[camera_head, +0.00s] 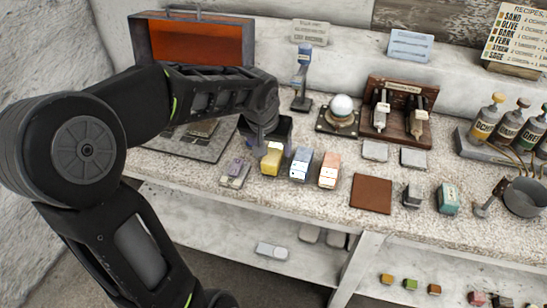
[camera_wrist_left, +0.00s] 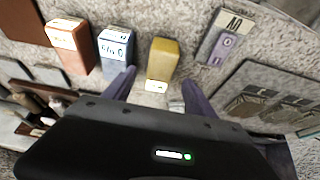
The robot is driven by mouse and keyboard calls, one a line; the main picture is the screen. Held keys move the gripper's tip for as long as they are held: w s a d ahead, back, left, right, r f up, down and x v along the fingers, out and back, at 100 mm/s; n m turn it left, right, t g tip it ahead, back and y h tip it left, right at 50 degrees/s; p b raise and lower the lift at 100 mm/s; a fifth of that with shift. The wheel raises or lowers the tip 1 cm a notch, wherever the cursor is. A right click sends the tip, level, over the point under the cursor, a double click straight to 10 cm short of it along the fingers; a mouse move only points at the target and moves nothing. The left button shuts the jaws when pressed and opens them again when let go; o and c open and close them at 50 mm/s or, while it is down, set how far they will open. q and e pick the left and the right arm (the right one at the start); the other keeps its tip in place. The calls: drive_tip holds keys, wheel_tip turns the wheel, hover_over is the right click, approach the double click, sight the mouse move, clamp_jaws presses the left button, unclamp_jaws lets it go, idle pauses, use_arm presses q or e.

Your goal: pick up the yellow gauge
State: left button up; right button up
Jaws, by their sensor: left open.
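The yellow gauge (camera_head: 271,160) is a small upright block on the speckled counter, at the left end of a row of similar blocks. My left gripper (camera_head: 273,146) is open just above and behind it, reaching down from the left arm. In the left wrist view the yellow gauge (camera_wrist_left: 163,58) shows between and beyond the two purple fingers of the left gripper (camera_wrist_left: 159,78). A gap is visible on each side, so the fingers do not appear to hold it. My right gripper is in neither view.
A blue block (camera_head: 301,165) and an orange block (camera_head: 329,170) stand close on the right. A grey piece with purple parts (camera_head: 235,174) lies on the left. A brown square mat (camera_head: 371,194) lies farther right. A glass sphere on a stand (camera_head: 342,110) is behind.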

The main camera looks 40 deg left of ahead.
sight(273, 152)
use_arm(q)
drive_tip(key=x, duration=0.5)
idle(0.5)
clamp_jaws()
idle(0.5)
